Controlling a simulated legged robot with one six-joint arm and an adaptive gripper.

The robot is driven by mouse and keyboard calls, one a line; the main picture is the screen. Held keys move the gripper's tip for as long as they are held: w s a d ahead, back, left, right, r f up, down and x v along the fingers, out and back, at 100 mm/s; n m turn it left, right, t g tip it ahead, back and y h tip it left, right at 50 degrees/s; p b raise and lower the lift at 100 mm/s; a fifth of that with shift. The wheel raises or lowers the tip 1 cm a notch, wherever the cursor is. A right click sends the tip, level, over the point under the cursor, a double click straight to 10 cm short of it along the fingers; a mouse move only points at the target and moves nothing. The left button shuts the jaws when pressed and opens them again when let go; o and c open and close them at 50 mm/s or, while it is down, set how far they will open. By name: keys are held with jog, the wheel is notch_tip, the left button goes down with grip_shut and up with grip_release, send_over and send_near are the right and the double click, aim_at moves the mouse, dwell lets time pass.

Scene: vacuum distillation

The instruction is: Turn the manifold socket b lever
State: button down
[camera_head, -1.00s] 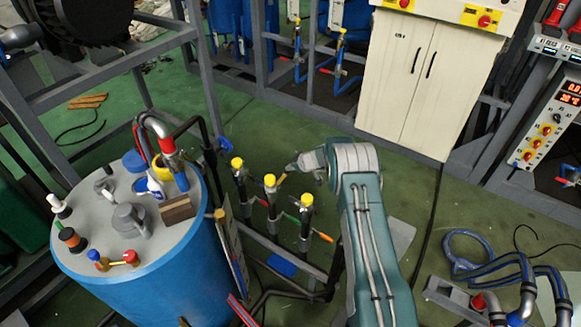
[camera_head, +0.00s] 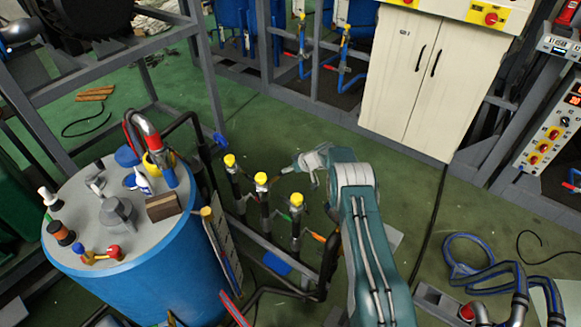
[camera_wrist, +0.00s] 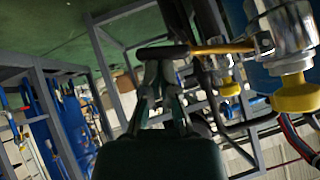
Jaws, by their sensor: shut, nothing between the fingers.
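The manifold has three upright sockets with yellow caps in the head view: left (camera_head: 230,160), middle (camera_head: 261,179) and right (camera_head: 297,200). I cannot tell by any label which is socket b. A green lever (camera_head: 285,216) and an orange lever (camera_head: 318,238) show low on the sockets. My gripper (camera_head: 287,169) is just right of the middle cap. In the wrist view my shut, empty gripper (camera_wrist: 163,54) has its tips by the free end of a yellow lever (camera_wrist: 220,48). That lever runs to a metal valve body above a yellow cap (camera_wrist: 297,96). Contact is unclear.
A blue drum (camera_head: 160,275) with fittings on its grey lid stands left of the manifold. A white cabinet (camera_head: 425,85) stands behind my arm. Blue hoses (camera_head: 480,265) lie at the right. Green floor is clear between manifold and cabinet.

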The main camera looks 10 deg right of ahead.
aim_at(283, 176)
jog(key=shift+s+a+f, duration=0.1)
jog(key=shift+a+f, duration=0.35)
jog(key=shift+f, duration=0.35)
jog(key=shift+s+a+f, duration=0.1)
jog(key=shift+a+f, duration=0.3)
jog(key=shift+f, duration=0.4)
jog(key=shift+s+a+f, duration=0.15)
jog(key=shift+s+f, duration=0.05)
jog(key=shift+f, duration=0.35)
jog(key=shift+s+a+f, duration=0.15)
jog(key=shift+s+f, duration=0.1)
jog(key=shift+f, duration=0.3)
jog(key=shift+s+a+f, duration=0.15)
jog(key=shift+s+f, duration=0.05)
jog(key=shift+f, duration=0.35)
jog(key=shift+d, duration=0.15)
jog(key=shift+w+r, duration=0.1)
